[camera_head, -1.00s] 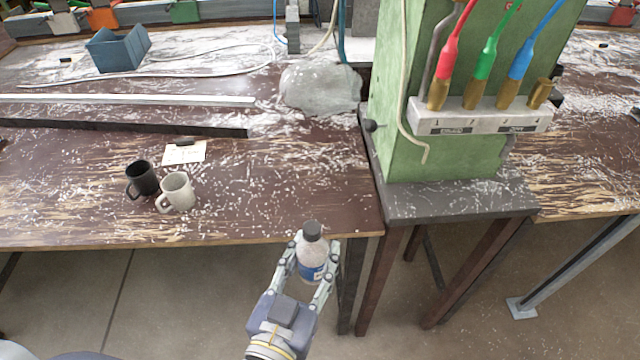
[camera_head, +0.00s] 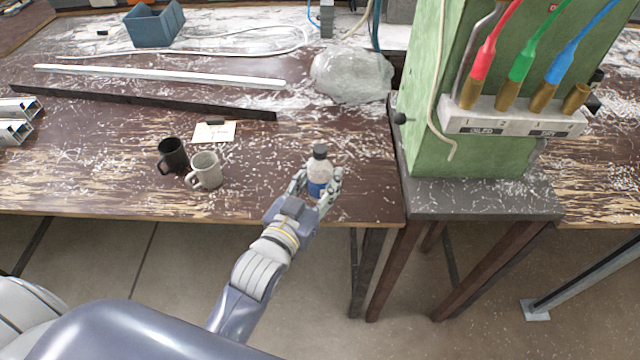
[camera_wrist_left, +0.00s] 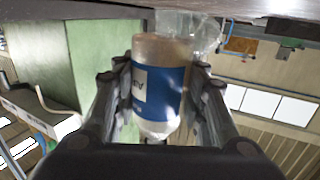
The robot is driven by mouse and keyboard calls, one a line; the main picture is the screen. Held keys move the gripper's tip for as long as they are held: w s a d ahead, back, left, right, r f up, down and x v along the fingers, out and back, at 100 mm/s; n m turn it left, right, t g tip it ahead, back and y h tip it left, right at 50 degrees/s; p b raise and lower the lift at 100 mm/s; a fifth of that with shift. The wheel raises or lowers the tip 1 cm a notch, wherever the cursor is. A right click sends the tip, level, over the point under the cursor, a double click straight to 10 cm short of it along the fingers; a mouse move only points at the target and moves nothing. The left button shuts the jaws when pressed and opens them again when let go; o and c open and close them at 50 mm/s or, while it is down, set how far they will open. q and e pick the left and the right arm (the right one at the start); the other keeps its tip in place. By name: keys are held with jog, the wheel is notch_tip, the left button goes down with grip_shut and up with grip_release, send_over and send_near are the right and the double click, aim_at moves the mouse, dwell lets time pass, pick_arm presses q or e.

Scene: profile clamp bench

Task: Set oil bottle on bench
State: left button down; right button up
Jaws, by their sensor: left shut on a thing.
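The oil bottle (camera_head: 319,172) is small and clear, with a dark cap and a blue label. It stands upright over the front part of the brown bench (camera_head: 270,188), right of the mugs. My left gripper (camera_head: 318,186) is shut on it, with a finger on each side. In the left wrist view the bottle (camera_wrist_left: 160,85) fills the space between the fingers, and the picture is upside down. I cannot tell whether its base touches the bench top. My right gripper is not in view.
A black mug (camera_head: 172,155) and a grey-white mug (camera_head: 205,171) stand left of the bottle. A paper note (camera_head: 214,132) and a plastic bag (camera_head: 352,74) lie farther back. A green machine (camera_head: 425,110) stands to the right. Bench room around the bottle is clear.

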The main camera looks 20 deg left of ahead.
aim_at(314, 199)
pick_arm(q)
jog(key=shift+w+a, duration=0.15)
jog(key=shift+w, duration=0.15)
jog(key=shift+f, duration=1.75)
jog(key=shift+f, duration=0.15)
jog(key=c, duration=1)
grip_release()
